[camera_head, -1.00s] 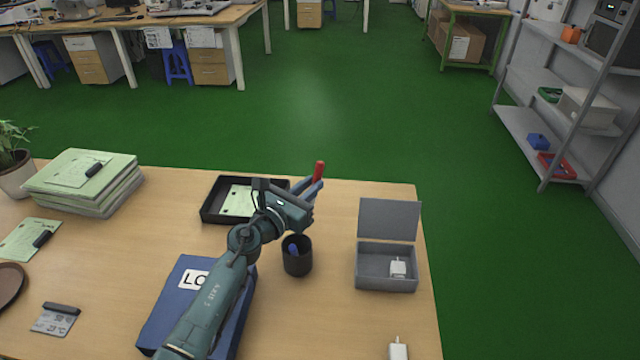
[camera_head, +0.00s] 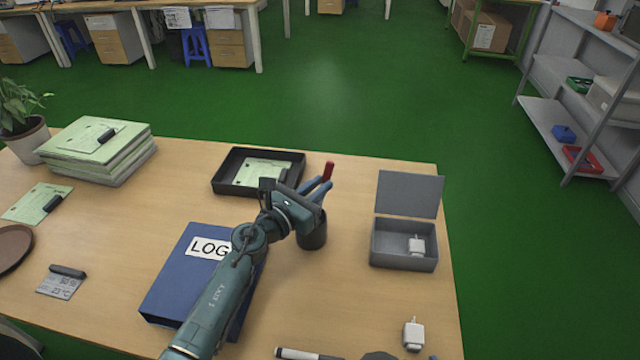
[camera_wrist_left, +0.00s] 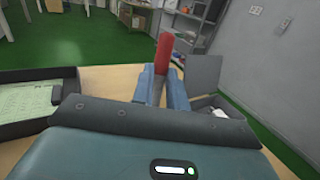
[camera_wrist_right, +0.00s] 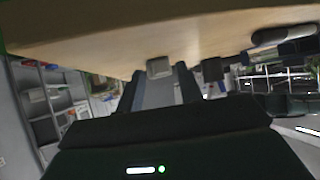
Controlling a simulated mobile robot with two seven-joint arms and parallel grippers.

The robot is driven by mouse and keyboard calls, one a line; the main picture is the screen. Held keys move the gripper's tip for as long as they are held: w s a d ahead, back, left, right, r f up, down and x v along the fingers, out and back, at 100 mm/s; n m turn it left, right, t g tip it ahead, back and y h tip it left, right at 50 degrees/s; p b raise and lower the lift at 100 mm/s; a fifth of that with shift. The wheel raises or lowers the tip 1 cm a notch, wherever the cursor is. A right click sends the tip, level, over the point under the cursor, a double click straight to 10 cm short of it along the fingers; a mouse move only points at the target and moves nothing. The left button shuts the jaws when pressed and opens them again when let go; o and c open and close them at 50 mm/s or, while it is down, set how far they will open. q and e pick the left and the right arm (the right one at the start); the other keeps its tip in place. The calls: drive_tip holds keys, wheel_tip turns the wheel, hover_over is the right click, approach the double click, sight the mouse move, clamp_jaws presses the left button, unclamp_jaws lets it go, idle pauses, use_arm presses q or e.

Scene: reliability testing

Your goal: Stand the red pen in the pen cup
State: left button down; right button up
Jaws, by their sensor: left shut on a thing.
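The red pen (camera_head: 328,171) is held in my left gripper (camera_head: 323,187), its red end pointing up and slightly tilted. In the left wrist view the red pen (camera_wrist_left: 163,55) stands between the two blue fingers, which are shut on it. The dark pen cup (camera_head: 313,238) stands on the table just below the left gripper, which hides its mouth. The pen's lower end is hidden, so I cannot tell whether it is inside the cup. My right gripper (camera_wrist_right: 162,85) shows in its wrist view with its fingers apart and nothing gripped.
A blue LOG binder (camera_head: 195,262) lies under my left arm. A black tray (camera_head: 228,188) with green paper is behind. An open grey box (camera_head: 402,258) holds a white charger, right of the cup. Another charger (camera_head: 413,335) and a marker (camera_head: 300,353) lie near the front.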

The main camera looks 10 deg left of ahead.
use_arm(q)
drive_tip(key=shift+s+a+f+b, duration=0.15)
drive_tip(key=shift+f+b, duration=0.15)
drive_tip(key=shift+f, duration=0.15)
drive_tip(key=shift+s+f+b, duration=0.1)
drive_tip(key=shift+f+b, duration=0.15)
drive_tip(key=shift+f, duration=0.2)
use_arm(e)
drive_tip(key=shift+a+f, duration=0.15)
drive_tip(key=shift+f, duration=0.15)
use_arm(q)
drive_tip(key=shift+s+a+f+b, duration=0.15)
drive_tip(key=shift+s+f+b, duration=0.15)
drive_tip(key=shift+f+b, duration=0.4)
use_arm(e)
drive_tip(key=shift+a+f+y, duration=0.2)
drive_tip(key=shift+f+y, duration=0.1)
use_arm(q)
drive_tip(key=shift+s+a+f, duration=0.1)
drive_tip(key=shift+f, duration=0.25)
drive_tip(key=c, duration=1.3)
unclamp_jaws()
drive_tip(key=shift+s, duration=0.1)
drive_tip(key=shift+f, duration=0.1)
drive_tip(key=v, duration=0.7)
drive_tip(key=shift+s+a+r, duration=0.1)
drive_tip(key=shift+s+r, duration=0.05)
drive_tip(key=shift+r, duration=0.1)
use_arm(e)
drive_tip(key=shift+w+a+r, duration=0.1)
